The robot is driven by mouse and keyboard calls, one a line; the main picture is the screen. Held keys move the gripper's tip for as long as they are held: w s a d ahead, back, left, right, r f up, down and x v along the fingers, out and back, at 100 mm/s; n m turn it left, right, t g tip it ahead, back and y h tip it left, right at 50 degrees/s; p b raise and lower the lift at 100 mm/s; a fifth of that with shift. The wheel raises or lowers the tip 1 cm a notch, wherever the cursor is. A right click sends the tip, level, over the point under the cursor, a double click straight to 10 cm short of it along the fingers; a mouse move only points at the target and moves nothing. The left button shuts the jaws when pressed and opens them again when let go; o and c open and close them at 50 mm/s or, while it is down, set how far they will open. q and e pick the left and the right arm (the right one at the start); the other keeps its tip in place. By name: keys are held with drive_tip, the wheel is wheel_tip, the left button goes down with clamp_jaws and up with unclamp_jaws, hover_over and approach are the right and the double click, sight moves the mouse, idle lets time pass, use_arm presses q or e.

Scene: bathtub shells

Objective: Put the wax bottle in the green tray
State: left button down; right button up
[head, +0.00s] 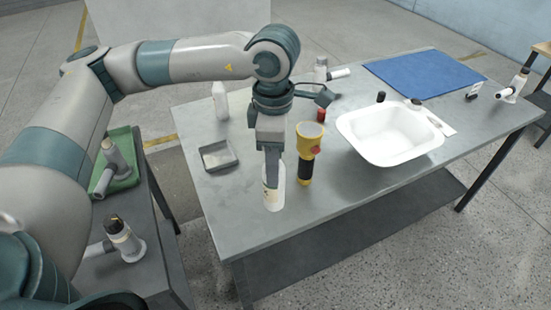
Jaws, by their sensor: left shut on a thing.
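My left gripper (272,176) points down over the front edge area of the grey table. It is shut on a white bottle with a small yellowish label, which looks like the wax bottle (272,198). The bottle is upright; its top is hidden by the fingers, and I cannot tell whether its base touches the table. The green tray (127,180) is on a lower side table at the left, partly behind my left arm. My right gripper is not in view.
A yellow and black flashlight (307,150) stands just right of the held bottle. A small grey dish (219,157) and another white bottle (220,101) are to its left. A white basin (390,152) and blue mat (424,75) lie right.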

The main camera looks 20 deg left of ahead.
use_arm(q)
drive_tip(key=m, duration=0.7)
drive_tip(key=s+m, duration=0.1)
drive_tip(key=m, duration=0.6)
drive_tip(key=f+m, duration=0.1)
drive_tip(key=m, duration=0.6)
drive_tip(key=shift+s+a+m, duration=0.25)
drive_tip(key=shift+s+m, duration=0.1)
drive_tip(key=shift+m, duration=0.05)
